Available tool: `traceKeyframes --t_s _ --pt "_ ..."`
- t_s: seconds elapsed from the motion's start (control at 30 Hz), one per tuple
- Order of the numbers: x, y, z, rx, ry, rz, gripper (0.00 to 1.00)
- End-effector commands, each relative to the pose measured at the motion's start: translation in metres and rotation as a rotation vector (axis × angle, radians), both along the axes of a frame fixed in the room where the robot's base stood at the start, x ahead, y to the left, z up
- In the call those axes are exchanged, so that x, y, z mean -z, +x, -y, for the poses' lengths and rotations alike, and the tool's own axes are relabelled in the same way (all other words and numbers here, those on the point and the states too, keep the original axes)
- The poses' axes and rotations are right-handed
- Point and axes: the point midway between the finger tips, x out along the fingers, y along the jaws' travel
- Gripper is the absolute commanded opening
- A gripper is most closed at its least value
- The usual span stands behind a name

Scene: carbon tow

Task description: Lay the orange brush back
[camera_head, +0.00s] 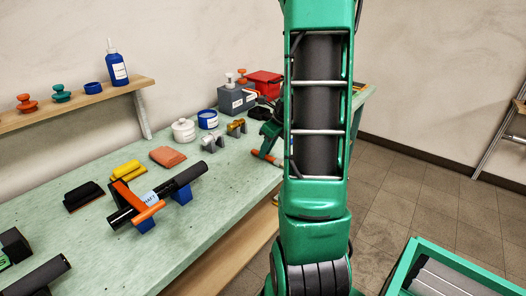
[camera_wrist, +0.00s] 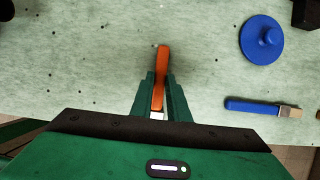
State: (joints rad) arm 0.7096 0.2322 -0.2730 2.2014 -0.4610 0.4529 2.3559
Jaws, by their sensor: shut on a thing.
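My gripper (camera_wrist: 160,84) is shut on the orange brush (camera_wrist: 162,63). In the wrist view the brush's orange handle stands between the two green fingers and sticks out beyond their tips. A pale piece shows at its lower end by my wrist. In the head view my gripper (camera_head: 269,134) is over the bench's right part, and the orange brush (camera_head: 265,157) shows just below it. My arm hides part of this area. I cannot tell whether the brush touches the bench.
A blue brush (camera_wrist: 252,106) lies near the bench edge, with a blue disc-shaped piece (camera_wrist: 262,40) behind it. The green bench (camera_head: 232,185) also holds a black tube (camera_head: 183,179) on blue supports, a white pot (camera_head: 184,131) and a grey box (camera_head: 237,99). Bare bench shows left of my gripper.

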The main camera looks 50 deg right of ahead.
Motion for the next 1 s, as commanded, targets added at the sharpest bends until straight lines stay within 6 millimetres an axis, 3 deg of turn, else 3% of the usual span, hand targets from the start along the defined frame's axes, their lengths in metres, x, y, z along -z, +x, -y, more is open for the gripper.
traceKeyframes --t_s 0.2,0.23,0.3,0.67,0.77,1.0 --pt "0.002 0.0 -0.001 0.0 0.001 -0.001 0.0" --pt "0.002 0.001 -0.001 -0.001 0.001 0.0 0.22" --pt "0.002 0.001 -0.001 -0.001 0.001 0.0 0.34" --pt "-0.003 0.0 -0.001 -0.002 -0.001 0.001 0.34" --pt "-0.012 -0.003 0.0 -0.001 -0.002 0.002 0.34" --pt "-0.055 -0.021 0.001 -0.002 -0.004 0.003 0.34"
